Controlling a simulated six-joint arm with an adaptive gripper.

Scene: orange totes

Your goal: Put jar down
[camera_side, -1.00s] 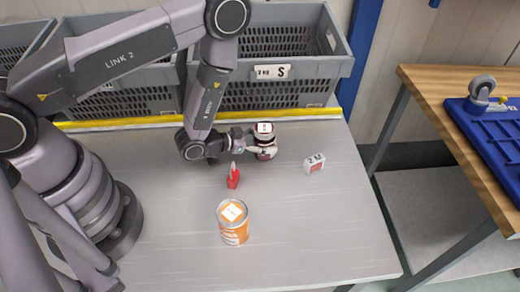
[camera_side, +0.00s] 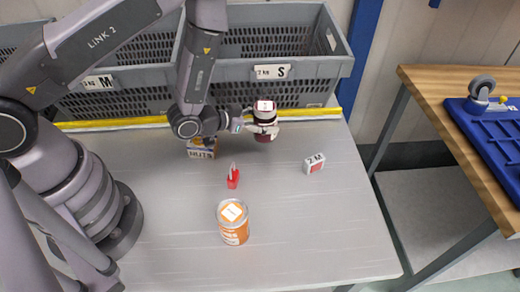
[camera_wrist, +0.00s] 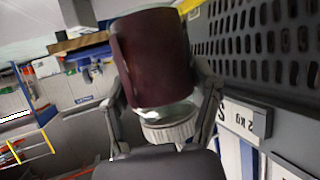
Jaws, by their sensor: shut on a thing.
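The jar (camera_side: 264,112) is dark maroon with a pale top. It is held by my gripper (camera_side: 262,128) in front of the grey crate labelled S, at the back of the table. In the wrist view the jar (camera_wrist: 157,62) fills the upper middle, with a pale ribbed cap-like end (camera_wrist: 172,128) between the fingers. My gripper (camera_wrist: 165,105) is shut around that part of it. The jar looks clear of the table in the side view, but its exact height is hard to tell.
Grey crates (camera_side: 312,68) line the back behind a yellow strip (camera_side: 115,122). On the grey table stand an orange can (camera_side: 233,232), a small red item (camera_side: 233,178), a white-and-red box (camera_side: 314,164) and a box (camera_side: 201,150) below my wrist. The right front of the table is clear.

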